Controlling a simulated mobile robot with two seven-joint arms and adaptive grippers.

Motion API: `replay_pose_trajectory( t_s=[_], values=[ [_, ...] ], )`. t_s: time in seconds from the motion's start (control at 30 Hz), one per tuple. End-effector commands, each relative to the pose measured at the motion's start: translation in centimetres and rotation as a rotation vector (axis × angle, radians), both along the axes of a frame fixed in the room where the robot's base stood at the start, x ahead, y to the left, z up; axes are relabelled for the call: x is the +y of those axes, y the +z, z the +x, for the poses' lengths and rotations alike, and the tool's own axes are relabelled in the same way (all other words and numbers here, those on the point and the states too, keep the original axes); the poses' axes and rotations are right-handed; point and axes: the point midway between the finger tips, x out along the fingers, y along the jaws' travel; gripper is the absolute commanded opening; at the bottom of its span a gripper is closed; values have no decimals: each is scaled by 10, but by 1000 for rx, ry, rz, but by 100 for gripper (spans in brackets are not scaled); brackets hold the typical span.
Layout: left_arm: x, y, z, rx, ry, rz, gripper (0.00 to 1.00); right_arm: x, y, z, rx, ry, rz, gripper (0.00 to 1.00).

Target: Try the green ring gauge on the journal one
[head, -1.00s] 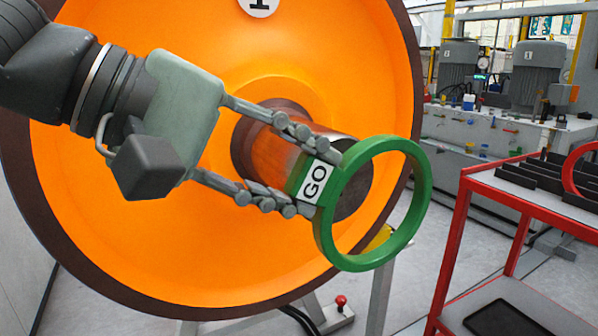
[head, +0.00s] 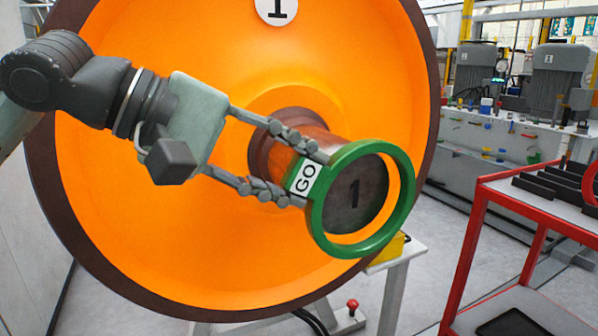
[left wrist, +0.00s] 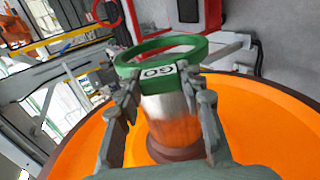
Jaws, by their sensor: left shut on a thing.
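The green ring gauge (head: 407,190) carries a white GO tag. My left gripper (head: 308,178) is shut on its tagged left side. Journal one (head: 340,190) sticks out of the orange wheel, and its dark end face marked 1 shows inside the ring opening, nearer the upper left, with a wider gap at the lower right. In the left wrist view the ring (left wrist: 125,62) is at the outer end of the journal (left wrist: 165,105). I cannot tell whether it is around the journal or just in front of it. My right gripper is not in view.
The large orange wheel (head: 150,210) with a dark rim fills the left and middle. A red trolley (head: 540,212) with dark racks stands at the right. A stand with a red button (head: 352,304) is below the wheel. Machines with grey motors are behind.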

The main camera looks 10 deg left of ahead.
Motion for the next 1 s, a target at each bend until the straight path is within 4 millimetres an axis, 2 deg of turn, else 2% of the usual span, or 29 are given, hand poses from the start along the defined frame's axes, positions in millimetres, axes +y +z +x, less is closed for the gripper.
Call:
replay_pose_trajectory(
  t_s=[0.47, 1.0],
  values=[
    [1, 1, 1, -2, -1, -2, 5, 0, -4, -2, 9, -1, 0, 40],
    [1, 2, 1, -2, -1, -1, 5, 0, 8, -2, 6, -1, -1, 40]
  ],
)
